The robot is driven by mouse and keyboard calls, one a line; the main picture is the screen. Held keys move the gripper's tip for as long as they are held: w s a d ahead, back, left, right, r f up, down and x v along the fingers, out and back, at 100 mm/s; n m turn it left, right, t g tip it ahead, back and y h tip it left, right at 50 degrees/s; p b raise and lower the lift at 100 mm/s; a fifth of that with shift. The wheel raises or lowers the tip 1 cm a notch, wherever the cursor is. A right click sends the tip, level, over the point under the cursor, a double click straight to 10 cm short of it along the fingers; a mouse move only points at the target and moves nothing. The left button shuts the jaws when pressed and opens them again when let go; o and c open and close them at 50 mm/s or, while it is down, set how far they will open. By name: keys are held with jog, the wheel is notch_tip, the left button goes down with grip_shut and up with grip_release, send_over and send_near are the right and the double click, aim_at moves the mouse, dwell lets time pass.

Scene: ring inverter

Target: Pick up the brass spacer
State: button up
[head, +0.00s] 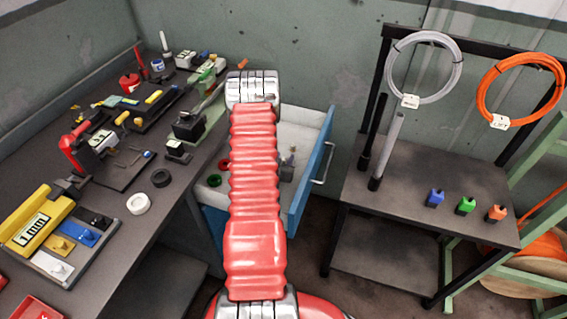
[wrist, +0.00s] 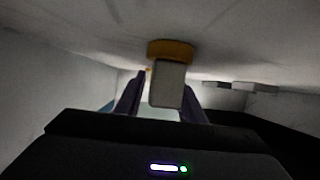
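In the wrist view a brass-coloured round piece (wrist: 172,49), which looks like the brass spacer, lies against a pale surface just beyond my fingertips. A pale grey block (wrist: 168,84) is in front of it, in line with the gap between my fingers; I cannot tell whether the two are joined. My gripper (wrist: 166,82) has its two dark fingers apart, one on each side of the block, with a thin gap showing at the left finger. Contact at the right finger is unclear. In the head view my red arm hides the spacer and most of the gripper.
My arm reaches over an open blue-fronted drawer (head: 312,180), with a red ring (head: 224,164) and a green ring (head: 214,180) inside. A cluttered workbench (head: 178,215) stands at left, a dark stand (head: 400,215) with hanging cable coils at right. Drawer walls are close around the gripper.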

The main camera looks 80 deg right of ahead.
aim_at(284, 158)
jog(key=shift+c, duration=0.6)
grip_shut()
jog(key=shift+r, duration=5)
